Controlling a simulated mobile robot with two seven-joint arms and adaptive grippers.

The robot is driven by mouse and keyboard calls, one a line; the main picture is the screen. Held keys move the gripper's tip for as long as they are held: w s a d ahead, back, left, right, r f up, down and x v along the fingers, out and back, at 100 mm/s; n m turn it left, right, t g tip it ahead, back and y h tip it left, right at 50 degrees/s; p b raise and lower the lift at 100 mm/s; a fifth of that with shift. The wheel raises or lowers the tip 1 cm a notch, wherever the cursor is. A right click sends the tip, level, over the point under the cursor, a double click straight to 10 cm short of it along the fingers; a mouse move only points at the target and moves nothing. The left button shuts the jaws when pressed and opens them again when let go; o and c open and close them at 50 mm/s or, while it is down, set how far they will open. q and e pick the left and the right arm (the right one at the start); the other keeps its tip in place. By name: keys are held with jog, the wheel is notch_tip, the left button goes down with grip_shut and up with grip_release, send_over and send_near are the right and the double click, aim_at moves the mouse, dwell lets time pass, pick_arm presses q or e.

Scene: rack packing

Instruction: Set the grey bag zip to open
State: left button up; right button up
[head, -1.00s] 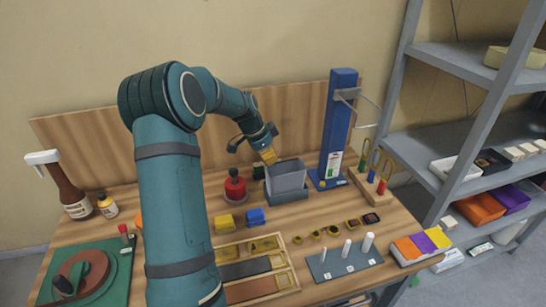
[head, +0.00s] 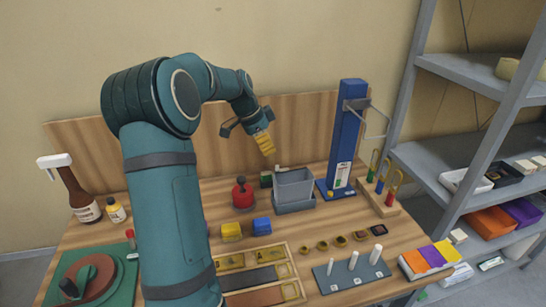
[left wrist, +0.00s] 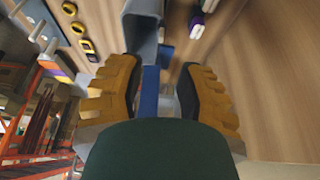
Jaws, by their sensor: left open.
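The grey bag (head: 294,186) stands upright in a dark grey base on the table, shaped like an open box from here. Its zip is too small to make out, so I cannot tell its setting. My left gripper (head: 263,143), with yellow fingers, is above and a little left of the bag, apart from it. In the left wrist view the gripper (left wrist: 160,92) is open, with nothing held between the fingers. A grey part that looks like the bag (left wrist: 143,22) shows beyond them at the top. My right gripper is not in view.
A blue post (head: 346,135) with a wire arm stands right of the bag. A red knobbed thing (head: 243,194) is to its left. Yellow (head: 231,231) and blue (head: 261,226) blocks and a pegged grey plate (head: 350,275) lie in front. Grey shelves (head: 450,150) stand at the right.

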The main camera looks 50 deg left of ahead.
pick_arm(q)
jog(key=shift+v, duration=1.45)
